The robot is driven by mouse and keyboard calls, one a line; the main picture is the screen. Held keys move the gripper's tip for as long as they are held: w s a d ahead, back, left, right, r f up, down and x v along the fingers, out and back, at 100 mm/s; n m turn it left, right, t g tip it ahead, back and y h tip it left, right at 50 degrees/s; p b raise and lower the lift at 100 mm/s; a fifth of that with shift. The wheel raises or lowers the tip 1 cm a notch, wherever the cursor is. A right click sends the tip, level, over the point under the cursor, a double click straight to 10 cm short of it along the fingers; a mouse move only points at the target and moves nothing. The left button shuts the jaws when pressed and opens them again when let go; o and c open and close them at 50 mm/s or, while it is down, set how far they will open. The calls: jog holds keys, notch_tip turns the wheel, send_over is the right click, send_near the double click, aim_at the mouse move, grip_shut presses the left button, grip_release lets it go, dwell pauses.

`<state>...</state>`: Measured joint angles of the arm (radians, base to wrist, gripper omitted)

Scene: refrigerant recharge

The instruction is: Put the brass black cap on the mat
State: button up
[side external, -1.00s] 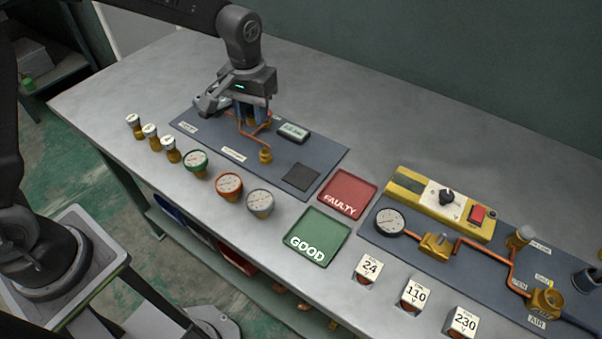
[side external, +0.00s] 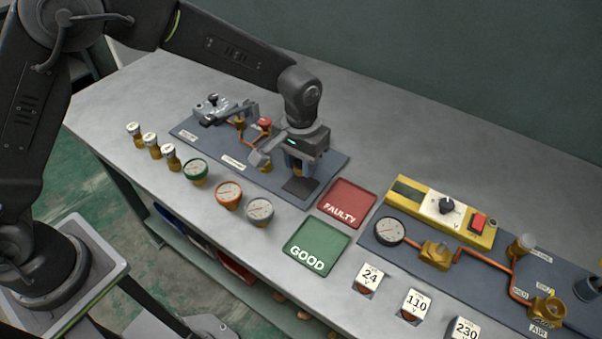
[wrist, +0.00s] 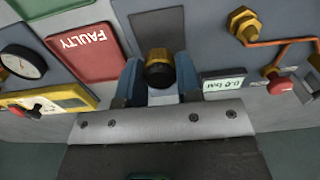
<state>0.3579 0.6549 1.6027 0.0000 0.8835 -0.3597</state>
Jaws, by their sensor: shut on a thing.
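My gripper (side external: 296,168) is shut on the brass black cap (wrist: 159,75), which shows between the blue fingers in the wrist view with a black top and a brass rim. The mat (side external: 300,188) is a dark square on the left grey-blue board. In the wrist view the mat (wrist: 158,28) lies just beyond the cap. In the side view my gripper is over the mat's far edge and hides part of it. I cannot tell whether the cap touches the mat.
A red FAULTY tray (side external: 346,203) and a green GOOD tray (side external: 316,243) lie right of the mat. Several gauges, including a grey one (side external: 260,211), stand along the front. A pressure display (wrist: 223,84) and copper pipework (wrist: 282,42) are close to my gripper.

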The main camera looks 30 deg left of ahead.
aim_at(301, 185)
jog(key=shift+f, duration=2.05)
jog(key=o, duration=0.9)
jog(key=shift+f, duration=0.15)
